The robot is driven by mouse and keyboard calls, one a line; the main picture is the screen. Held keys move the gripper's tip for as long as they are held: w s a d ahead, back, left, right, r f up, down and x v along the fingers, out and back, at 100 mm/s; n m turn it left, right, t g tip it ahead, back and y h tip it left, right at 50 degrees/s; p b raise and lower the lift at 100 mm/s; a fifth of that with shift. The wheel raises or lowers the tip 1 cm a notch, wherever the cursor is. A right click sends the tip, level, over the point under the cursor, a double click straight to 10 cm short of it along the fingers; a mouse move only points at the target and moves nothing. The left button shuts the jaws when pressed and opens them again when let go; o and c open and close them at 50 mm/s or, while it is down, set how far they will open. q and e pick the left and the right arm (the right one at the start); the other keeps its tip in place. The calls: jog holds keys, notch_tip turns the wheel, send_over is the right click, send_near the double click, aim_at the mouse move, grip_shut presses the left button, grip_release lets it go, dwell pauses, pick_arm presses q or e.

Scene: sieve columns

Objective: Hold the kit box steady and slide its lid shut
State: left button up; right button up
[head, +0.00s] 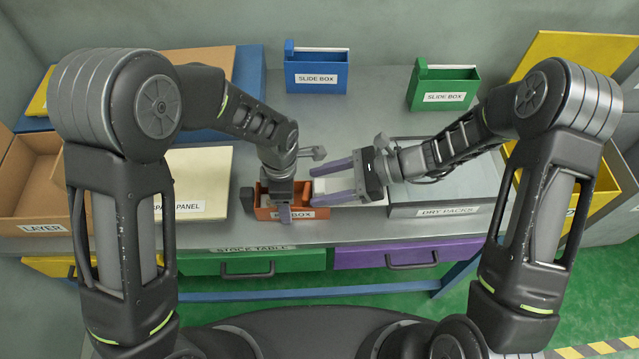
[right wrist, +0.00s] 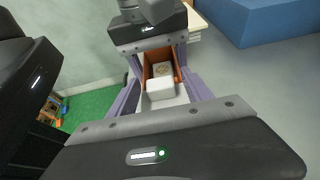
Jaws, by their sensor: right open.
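The orange kit box (head: 264,213) stands near the front edge of the table, its label partly covered. My left gripper (head: 283,205) reaches down over it, with purple fingers against its two long sides. The pale lid (head: 342,185) sticks out at the box's right end, so the box is partly open. In the right wrist view a white block (right wrist: 161,88) stands on the lid (right wrist: 168,103), and a tan item (right wrist: 162,69) shows inside the box. My right gripper (head: 314,184) is open, its fingers on either side of the lid, with gaps visible.
A grey dry packs case (head: 432,197) stands close on the right. A cream panel (head: 203,172) lies on the left. Blue (head: 316,75) and green (head: 442,92) slide boxes stand at the back. The table between is clear.

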jog(key=shift+a+f, duration=0.15)
jog(key=shift+a, duration=0.25)
jog(key=shift+c, duration=0.2)
grip_shut()
dwell(1.0)
